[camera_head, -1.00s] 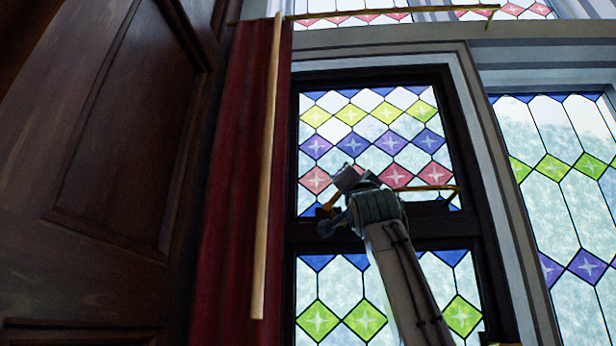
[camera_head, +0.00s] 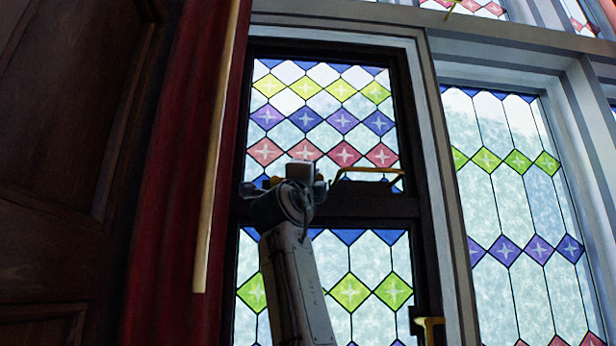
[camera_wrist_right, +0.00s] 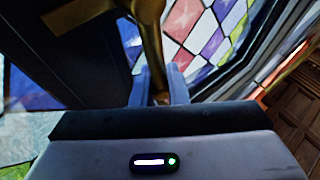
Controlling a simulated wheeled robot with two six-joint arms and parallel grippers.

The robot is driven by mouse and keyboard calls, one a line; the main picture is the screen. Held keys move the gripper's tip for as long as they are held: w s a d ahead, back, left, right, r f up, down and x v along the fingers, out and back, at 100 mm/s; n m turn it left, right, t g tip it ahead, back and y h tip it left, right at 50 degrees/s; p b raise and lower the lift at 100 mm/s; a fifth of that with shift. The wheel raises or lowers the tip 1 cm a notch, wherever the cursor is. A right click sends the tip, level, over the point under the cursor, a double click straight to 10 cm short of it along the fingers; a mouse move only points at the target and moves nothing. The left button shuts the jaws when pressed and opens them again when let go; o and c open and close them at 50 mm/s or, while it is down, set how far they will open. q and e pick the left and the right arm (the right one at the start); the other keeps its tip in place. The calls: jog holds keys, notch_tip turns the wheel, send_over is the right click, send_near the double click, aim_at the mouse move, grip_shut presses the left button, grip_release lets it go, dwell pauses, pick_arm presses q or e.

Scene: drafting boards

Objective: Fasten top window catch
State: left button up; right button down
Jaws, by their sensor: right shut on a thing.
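The top window sash (camera_head: 404,110) has a dark frame and stained glass with yellow, purple and red diamonds. In the head view my right gripper (camera_head: 300,172) is at the dark rail below this glass. In the right wrist view my right gripper (camera_wrist_right: 160,75) has its two blue-grey fingers shut on the brass window catch (camera_wrist_right: 151,35), a bar with a side branch toward the upper left. A little brass shows left of the gripper in the head view; my gripper hides the rest there. My left gripper is not in view.
A thin brass loop (camera_head: 366,170) lies just right of the gripper on the rail. Another brass fitting (camera_head: 430,322) is low on the right frame. A red curtain (camera_head: 165,190) and pale rod (camera_head: 217,150) hang left, beside dark wood panelling (camera_head: 50,130).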

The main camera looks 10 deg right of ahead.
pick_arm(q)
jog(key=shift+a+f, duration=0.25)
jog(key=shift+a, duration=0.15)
pick_arm(e)
jog(key=shift+f+m+h, duration=0.3)
jog(key=shift+m+h, duration=0.1)
jog(key=shift+m, duration=0.1)
jog(key=shift+g, duration=0.3)
jog(key=c, duration=1.6)
grip_release()
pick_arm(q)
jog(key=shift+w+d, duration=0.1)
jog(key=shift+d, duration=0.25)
pick_arm(e)
jog(key=shift+o, duration=0.8)
jog(key=shift+w, duration=0.2)
